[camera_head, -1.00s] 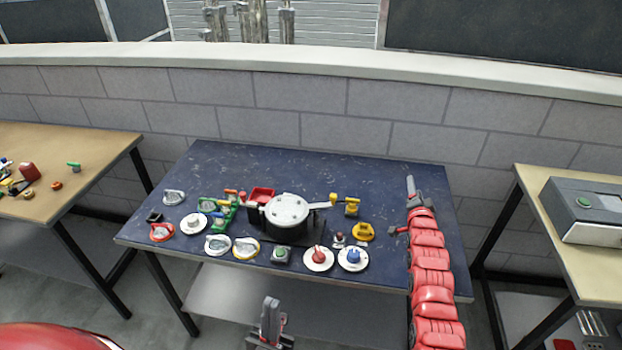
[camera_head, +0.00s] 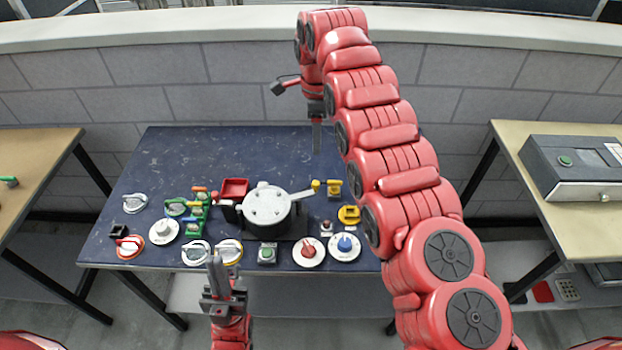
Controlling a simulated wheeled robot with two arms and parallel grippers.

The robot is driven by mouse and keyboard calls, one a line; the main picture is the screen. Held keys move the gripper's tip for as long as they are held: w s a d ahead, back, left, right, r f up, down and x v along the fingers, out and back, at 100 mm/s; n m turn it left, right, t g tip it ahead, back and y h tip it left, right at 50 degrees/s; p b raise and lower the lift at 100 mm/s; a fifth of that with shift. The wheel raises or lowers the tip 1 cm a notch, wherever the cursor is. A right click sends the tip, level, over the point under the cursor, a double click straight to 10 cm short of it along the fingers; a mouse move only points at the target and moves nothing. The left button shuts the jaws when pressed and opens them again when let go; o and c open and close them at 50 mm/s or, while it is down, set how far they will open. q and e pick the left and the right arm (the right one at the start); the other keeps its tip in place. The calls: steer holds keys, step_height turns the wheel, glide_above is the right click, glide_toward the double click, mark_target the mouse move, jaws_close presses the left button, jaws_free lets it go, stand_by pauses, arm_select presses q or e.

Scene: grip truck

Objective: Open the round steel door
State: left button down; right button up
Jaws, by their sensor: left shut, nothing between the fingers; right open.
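The round steel door (camera_head: 266,205) is a pale disc with several bolts, on a dark block in the middle of the blue table. It looks shut flat on its base, with a side arm reaching right toward a yellow handle (camera_head: 328,187). My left gripper (camera_head: 216,262) is shut and empty, pointing up in front of the table's front edge, short of the door. My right gripper (camera_head: 316,135) points down over the back right of the table, apart from the door. The gap between its fingers is hard to see from here.
Around the door on the blue table (camera_head: 200,150) are a red box (camera_head: 233,188), green valves, round dials (camera_head: 308,252) and a green button box (camera_head: 267,254). The back of the table is clear. A bench with a grey box (camera_head: 575,165) stands at the right.

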mark_target(316, 182)
step_height(316, 182, down, 15)
steer(key=p, duration=0.3)
steer(key=shift+f, duration=0.9)
steer(key=shift+c, duration=0.3)
jaws_close()
stand_by(0.5)
